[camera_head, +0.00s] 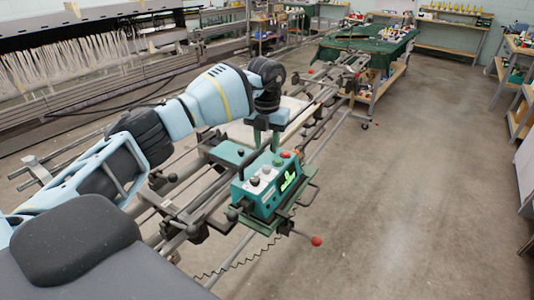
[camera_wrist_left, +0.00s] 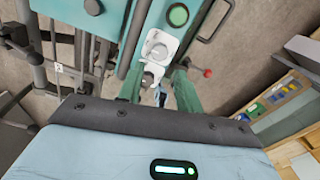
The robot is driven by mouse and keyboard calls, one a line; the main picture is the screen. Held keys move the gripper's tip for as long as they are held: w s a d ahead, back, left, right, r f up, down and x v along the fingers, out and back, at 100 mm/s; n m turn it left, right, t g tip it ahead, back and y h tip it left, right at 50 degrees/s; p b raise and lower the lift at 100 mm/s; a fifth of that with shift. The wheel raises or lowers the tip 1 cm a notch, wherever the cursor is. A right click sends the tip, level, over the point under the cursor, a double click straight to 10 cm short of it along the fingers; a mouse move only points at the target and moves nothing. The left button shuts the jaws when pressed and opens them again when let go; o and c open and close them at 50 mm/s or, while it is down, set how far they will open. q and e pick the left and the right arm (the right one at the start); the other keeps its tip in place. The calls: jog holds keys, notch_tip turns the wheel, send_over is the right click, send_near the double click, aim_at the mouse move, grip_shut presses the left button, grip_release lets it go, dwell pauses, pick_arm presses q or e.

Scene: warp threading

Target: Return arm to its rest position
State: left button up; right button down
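My left arm (camera_head: 205,100) is light blue with dark joints and reaches in from the left in the head view. Its gripper (camera_head: 266,137) points down just above the back of a teal control box (camera_head: 262,202). In the left wrist view the green fingers of the left gripper (camera_wrist_left: 158,88) stand apart. A pale plate with a round knob (camera_wrist_left: 158,46) shows just beyond the gap between them. I cannot tell whether the fingers touch it. Nothing is clearly gripped. My right gripper is in neither view.
The control box sits on a rail frame (camera_head: 190,195) with a red-knobbed lever (camera_head: 316,241) at its side. A loom with hanging white threads (camera_head: 70,62) stands at the back left. A green-covered table (camera_head: 372,45) is farther back. The floor (camera_head: 410,190) at right is clear.

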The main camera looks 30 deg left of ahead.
pick_arm(q)
jog(key=shift+r, duration=0.4)
jog(key=s+d+f+m+h, duration=0.2)
jog(key=d+f+h, duration=0.2)
jog(key=d+f, duration=0.55)
jog(key=s+d+f+n+t+h, duration=0.1)
jog(key=s+d+n+t+h, duration=0.1)
jog(key=s+d+h, duration=0.45)
jog(key=s+d+f+n+t+h, duration=0.1)
jog(key=d+n+h, duration=0.2)
jog(key=d, duration=0.6)
jog(key=s+d+f+n+t+h, duration=0.1)
jog(key=s+d+n+t+h, duration=0.15)
jog(key=d+h, duration=0.4)
jog(key=s+a+f+n+t+y, duration=0.35)
jog(key=f+n+t+y, duration=0.2)
jog(key=n, duration=0.35)
jog(key=s+a+f+n+t+y, duration=0.3)
jog(key=a+f+n+t+y, duration=0.15)
jog(key=n+y, duration=0.35)
jog(key=s+a+f+n+g+y, duration=0.2)
jog(key=s+f, duration=0.4)
jog(key=s, duration=0.3)
jog(key=s+a+f+n+g+y, duration=0.2)
jog(key=s+a+f+n+g, duration=0.2)
jog(key=s+a+f+n, duration=0.2)
jog(key=s+n, duration=0.1)
jog(key=s, duration=0.1)
jog(key=shift+s+a+f, duration=0.15)
jog(key=shift+s+f, duration=0.25)
